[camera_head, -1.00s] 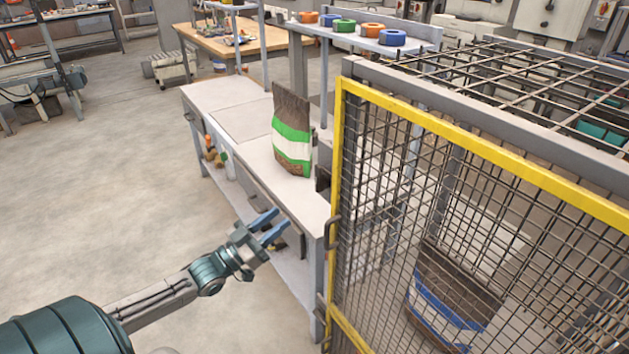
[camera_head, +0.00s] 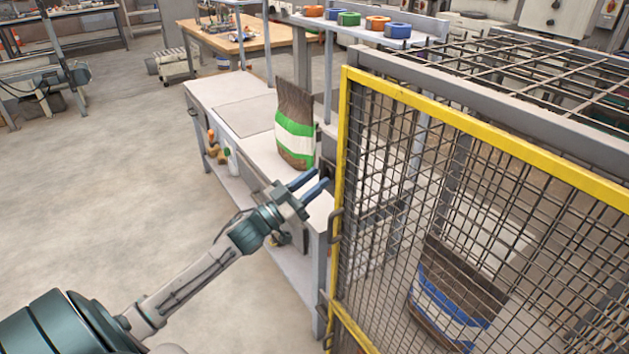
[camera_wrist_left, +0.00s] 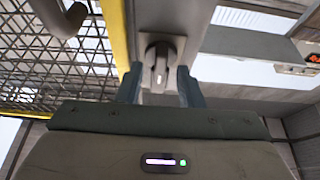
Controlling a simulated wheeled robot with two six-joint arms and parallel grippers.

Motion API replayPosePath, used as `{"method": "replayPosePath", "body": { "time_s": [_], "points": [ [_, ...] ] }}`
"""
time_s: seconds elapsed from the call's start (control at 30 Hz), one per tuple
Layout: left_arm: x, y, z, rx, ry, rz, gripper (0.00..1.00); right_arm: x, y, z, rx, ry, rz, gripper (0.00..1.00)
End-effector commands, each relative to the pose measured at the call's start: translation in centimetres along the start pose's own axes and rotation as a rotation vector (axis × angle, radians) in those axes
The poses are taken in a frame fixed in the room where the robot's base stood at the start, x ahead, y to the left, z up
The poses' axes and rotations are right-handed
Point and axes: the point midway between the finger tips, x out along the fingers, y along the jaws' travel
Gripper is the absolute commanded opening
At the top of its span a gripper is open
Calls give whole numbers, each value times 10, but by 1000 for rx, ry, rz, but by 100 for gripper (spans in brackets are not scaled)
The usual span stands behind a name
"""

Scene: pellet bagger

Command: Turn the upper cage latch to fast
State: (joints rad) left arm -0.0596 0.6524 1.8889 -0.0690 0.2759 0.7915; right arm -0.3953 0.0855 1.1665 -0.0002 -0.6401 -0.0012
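The upper cage latch (camera_wrist_left: 158,65) is a dark knob with a small white mark, on a grey post beside the yellow door frame (camera_wrist_left: 114,30). In the wrist view its handle points roughly along my fingers. My left gripper (camera_wrist_left: 159,84) is open, one finger on each side of the latch's line. I cannot tell whether the fingers touch it. In the head view my left gripper (camera_head: 321,176) reaches up to the cage's left front post, and the latch is mostly hidden there. My right gripper is not in view.
The mesh cage (camera_head: 480,180) fills the right, with a grey pull handle (camera_head: 334,226) on the yellow frame. A green-and-white bag (camera_head: 295,130) stands on the bench (camera_head: 230,92) just behind my gripper. A blue-banded bag (camera_head: 445,300) is inside the cage. Floor at left is clear.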

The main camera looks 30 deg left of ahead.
Motion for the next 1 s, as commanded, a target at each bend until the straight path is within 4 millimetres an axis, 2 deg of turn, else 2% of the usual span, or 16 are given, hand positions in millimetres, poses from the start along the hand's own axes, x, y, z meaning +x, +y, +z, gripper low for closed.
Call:
{"method": "replayPosePath", "body": {
  "time_s": [0.43, 0.6, 1.0],
  "points": [
    [5, 0, 0, 0, 0, -1, 34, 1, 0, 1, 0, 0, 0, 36],
    [5, 0, 0, 0, 0, -1, 0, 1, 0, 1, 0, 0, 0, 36],
    [4, -1, 1, 39, -1, 15, 0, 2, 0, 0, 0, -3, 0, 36]
  ]
}}
